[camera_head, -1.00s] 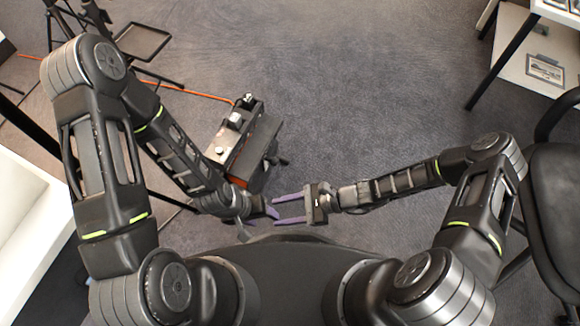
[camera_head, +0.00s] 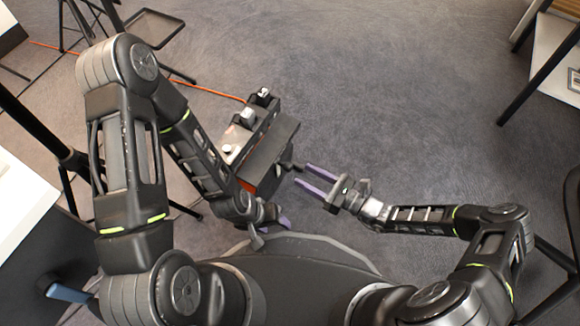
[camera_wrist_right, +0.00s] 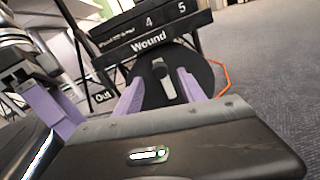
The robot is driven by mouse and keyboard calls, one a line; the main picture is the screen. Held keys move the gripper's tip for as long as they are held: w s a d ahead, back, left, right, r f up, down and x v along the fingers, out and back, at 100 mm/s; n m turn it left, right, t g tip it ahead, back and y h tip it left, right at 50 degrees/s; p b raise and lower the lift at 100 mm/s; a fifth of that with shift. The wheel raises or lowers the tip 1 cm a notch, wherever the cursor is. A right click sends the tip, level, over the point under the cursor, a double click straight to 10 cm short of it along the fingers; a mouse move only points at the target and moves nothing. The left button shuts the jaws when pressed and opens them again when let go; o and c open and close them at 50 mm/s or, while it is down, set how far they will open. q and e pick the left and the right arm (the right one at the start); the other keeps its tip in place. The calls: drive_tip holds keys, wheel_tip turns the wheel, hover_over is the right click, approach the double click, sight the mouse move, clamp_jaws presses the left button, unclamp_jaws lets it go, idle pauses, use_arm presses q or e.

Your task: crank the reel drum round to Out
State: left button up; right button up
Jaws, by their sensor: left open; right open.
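The reel unit is a long dark box (camera_head: 275,142) with a red-orange side, ahead of my body in the head view. In the right wrist view its front carries the label Wound (camera_wrist_right: 149,42), and an Out label (camera_wrist_right: 103,96) sits lower left. Below Wound is the round dark drum (camera_wrist_right: 204,75) with a grey crank handle (camera_wrist_right: 160,68). My right gripper (camera_head: 305,174) is open, its purple fingers pointing at the unit. In its wrist view the fingers flank the crank handle; contact is unclear. My left gripper (camera_head: 280,220) is open below the unit, partly hidden by its own wrist.
A black tray on a stand (camera_head: 152,28) and an orange cable (camera_head: 215,92) lie beyond the unit. A white-topped table (camera_head: 20,205) is at left, a shelf (camera_head: 548,60) at upper right, a dark chair at the right edge. Carpet right of the unit is clear.

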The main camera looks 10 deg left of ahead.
sight(290, 167)
drive_tip(key=b+x, duration=0.1)
drive_tip(key=x, duration=0.5)
drive_tip(key=shift+w+a+b, duration=0.1)
drive_tip(key=shift+a+b, duration=0.15)
drive_tip(key=shift+b, duration=0.1)
clamp_jaws()
idle(1.1)
